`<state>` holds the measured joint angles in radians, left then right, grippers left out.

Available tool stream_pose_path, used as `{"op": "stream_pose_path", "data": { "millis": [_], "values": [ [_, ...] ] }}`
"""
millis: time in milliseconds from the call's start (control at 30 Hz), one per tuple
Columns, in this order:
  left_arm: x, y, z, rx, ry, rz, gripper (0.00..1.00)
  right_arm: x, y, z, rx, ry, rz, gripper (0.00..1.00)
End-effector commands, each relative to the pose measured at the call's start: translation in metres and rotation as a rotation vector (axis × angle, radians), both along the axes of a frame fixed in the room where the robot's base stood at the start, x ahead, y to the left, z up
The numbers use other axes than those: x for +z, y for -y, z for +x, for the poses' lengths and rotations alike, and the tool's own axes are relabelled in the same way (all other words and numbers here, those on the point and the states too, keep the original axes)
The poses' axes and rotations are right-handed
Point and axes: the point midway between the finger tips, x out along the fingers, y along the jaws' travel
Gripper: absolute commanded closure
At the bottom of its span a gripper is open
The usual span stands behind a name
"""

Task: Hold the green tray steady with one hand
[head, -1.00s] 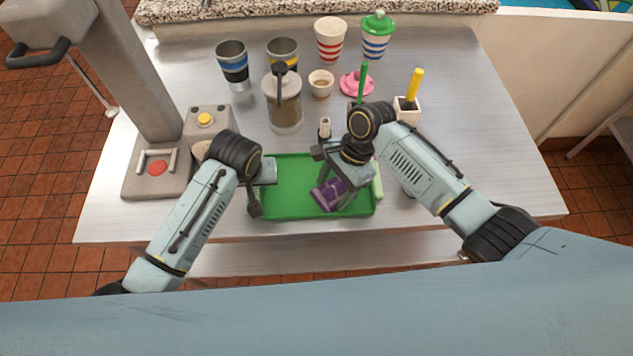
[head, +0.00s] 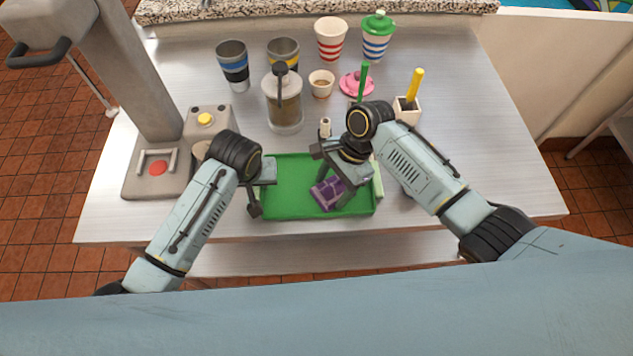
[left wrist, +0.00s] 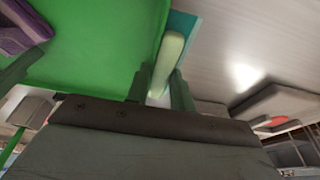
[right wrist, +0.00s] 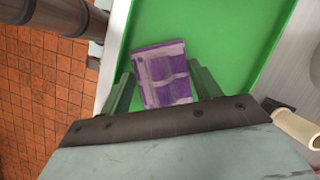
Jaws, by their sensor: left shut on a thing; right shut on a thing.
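The green tray (head: 285,198) lies flat near the front of the metal counter. My left gripper (head: 261,190) is at the tray's left end. In the left wrist view its fingers (left wrist: 160,85) are shut on the tray's pale green handle (left wrist: 171,52). My right gripper (head: 339,187) reaches down over the tray's right half. It is shut on a purple packet (head: 326,193), which shows between its fingers in the right wrist view (right wrist: 163,75). I cannot tell whether the packet touches the tray floor. The tray's right handle (head: 378,180) is free.
Behind the tray stand a lidded glass jar (head: 284,105), several cups, a small bowl (head: 321,83) and a pink lid (head: 356,84). A white holder (head: 407,110) with a yellow handle is at right. A grey machine (head: 157,170) stands at left. The counter's right side is clear.

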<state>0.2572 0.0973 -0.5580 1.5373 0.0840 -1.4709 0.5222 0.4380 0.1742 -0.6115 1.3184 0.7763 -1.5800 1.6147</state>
Motion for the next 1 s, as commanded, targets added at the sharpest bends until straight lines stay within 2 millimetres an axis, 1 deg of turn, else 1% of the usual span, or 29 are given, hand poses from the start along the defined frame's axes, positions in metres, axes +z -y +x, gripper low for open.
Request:
{"op": "stream_pose_path", "data": {
  "millis": [33, 100, 433, 800, 1000],
  "values": [
    [0.001, 0.0, 0.001, 0.002, 0.003, -0.002, 1.0, -0.003, 0.003, -0.004, 0.0, -0.007, -0.006, 0.6],
    [0.001, 0.0, 0.001, 0.002, 0.004, -0.001, 1.0, -0.002, 0.004, -0.006, 0.0, -0.006, -0.007, 0.6],
    [0.001, -0.001, 0.002, 0.004, 0.005, 0.001, 1.0, -0.001, 0.004, -0.006, 0.002, -0.007, -0.006, 0.6],
    [0.001, 0.0, 0.001, 0.002, 0.005, 0.0, 1.0, -0.002, -0.007, 0.013, 0.0, -0.004, -0.004, 0.6],
    [0.001, 0.0, 0.001, 0.001, 0.004, -0.001, 1.0, -0.003, -0.008, 0.015, -0.001, -0.004, -0.005, 0.6]
  ]
}}
